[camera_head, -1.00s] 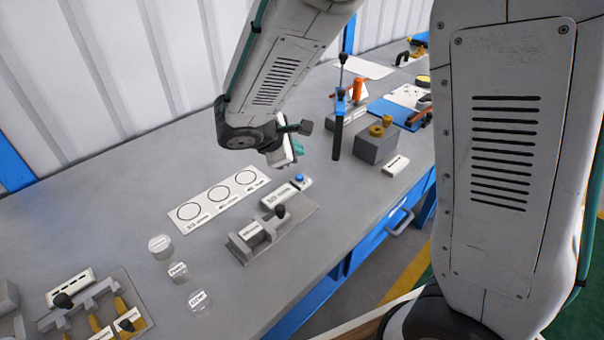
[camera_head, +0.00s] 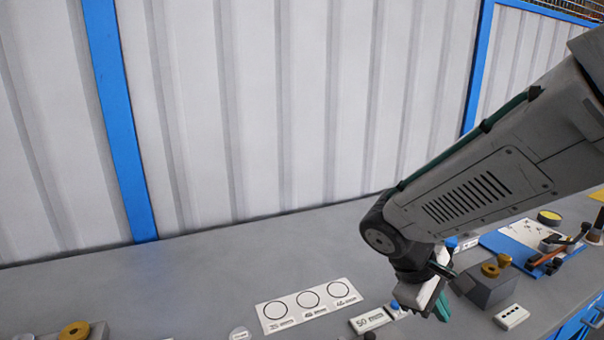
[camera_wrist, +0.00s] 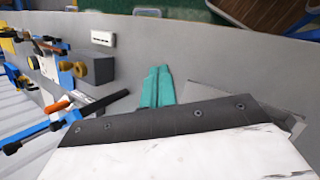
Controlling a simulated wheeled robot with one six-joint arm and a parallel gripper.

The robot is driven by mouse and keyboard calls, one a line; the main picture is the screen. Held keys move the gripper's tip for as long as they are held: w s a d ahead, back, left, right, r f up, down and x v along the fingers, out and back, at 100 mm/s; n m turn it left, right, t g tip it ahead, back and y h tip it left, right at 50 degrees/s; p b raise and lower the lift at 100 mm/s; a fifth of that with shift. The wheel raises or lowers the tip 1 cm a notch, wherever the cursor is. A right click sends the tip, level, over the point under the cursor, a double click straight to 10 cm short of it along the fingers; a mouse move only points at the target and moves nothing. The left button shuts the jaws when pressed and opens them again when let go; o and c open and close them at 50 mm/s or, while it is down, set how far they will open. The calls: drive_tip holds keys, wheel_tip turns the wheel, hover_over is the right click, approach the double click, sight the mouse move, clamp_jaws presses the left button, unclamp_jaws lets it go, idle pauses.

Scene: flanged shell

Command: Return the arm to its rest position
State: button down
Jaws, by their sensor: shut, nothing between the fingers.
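My arm reaches in from the right edge of the head view, bent down at the wrist over the grey bench (camera_head: 180,290). My gripper (camera_head: 442,310) points downward, with teal fingertips in front of a grey block (camera_head: 485,293) with brass knobs. In the wrist view the two teal fingers (camera_wrist: 157,86) lie side by side, shut, with nothing between them. Part of the gripper body is hidden behind a white panel in the head view. Whether the fingertips touch the bench cannot be told.
A white card with three circles (camera_head: 308,304), a white label block (camera_head: 370,320) and a blue button (camera_head: 395,306) lie left of my gripper. A small white block (camera_head: 511,317) and a blue tray (camera_head: 515,245) lie right. A ribbed wall (camera_head: 270,110) stands behind.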

drive_tip(key=s+d+r+m+t+y, duration=0.1)
drive_tip(key=s+r+m+y, duration=0.5)
drive_tip(key=s, duration=0.9)
drive_tip(key=shift+d+r+m+t, duration=0.4)
drive_tip(key=shift+r+m, duration=0.7)
drive_tip(key=shift+r, duration=0.8)
